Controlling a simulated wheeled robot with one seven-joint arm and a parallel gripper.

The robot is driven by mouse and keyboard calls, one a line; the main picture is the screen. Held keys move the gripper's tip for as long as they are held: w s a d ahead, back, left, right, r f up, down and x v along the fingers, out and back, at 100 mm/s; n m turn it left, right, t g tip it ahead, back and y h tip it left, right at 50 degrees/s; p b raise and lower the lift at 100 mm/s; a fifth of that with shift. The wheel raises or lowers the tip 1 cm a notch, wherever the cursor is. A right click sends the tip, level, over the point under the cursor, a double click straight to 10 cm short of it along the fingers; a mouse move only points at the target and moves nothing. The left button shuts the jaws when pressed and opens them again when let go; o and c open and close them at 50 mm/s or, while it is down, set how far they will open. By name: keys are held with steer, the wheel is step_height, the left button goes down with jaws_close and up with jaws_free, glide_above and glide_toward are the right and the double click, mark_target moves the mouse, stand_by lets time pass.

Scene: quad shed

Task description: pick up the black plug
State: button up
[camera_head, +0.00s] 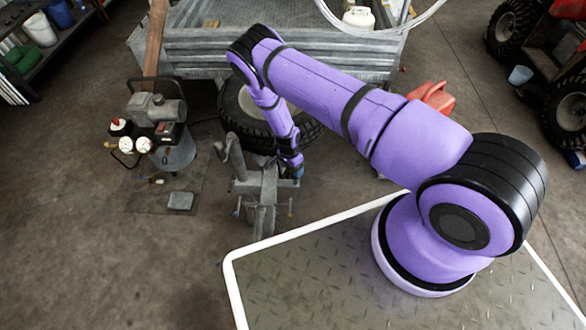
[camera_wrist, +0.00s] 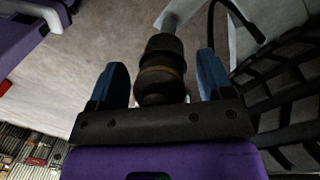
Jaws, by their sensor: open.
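The black plug (camera_wrist: 160,68) is a dark, rounded, stepped body with a brownish band, in the middle of the wrist view. My gripper (camera_wrist: 161,72) is open, with one blue finger on each side of the plug and a gap visible on both sides. The plug's near end reaches down close to the dark palm bar. Its far end meets a grey metal part (camera_wrist: 176,18). In the head view my gripper (camera_head: 296,172) is low over the trailer's grey coupling (camera_head: 262,198); I cannot make out the plug there.
A black cable (camera_wrist: 238,18) curves near the plug. The grey trailer (camera_head: 200,50) is behind. A compressor (camera_head: 160,125) stands left. Floor (camera_head: 80,230) at front left is clear.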

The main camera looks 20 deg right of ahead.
steer(key=c, duration=1.1)
steer(key=shift+o, duration=0.2)
steer(key=shift+r, duration=0.2)
steer(key=shift+r, duration=0.55)
step_height(320, 180, up, 2)
steer(key=shift+r, duration=0.15)
steer(key=s+r, duration=0.1)
steer(key=s, duration=1.5)
steer(key=shift+d, duration=0.2)
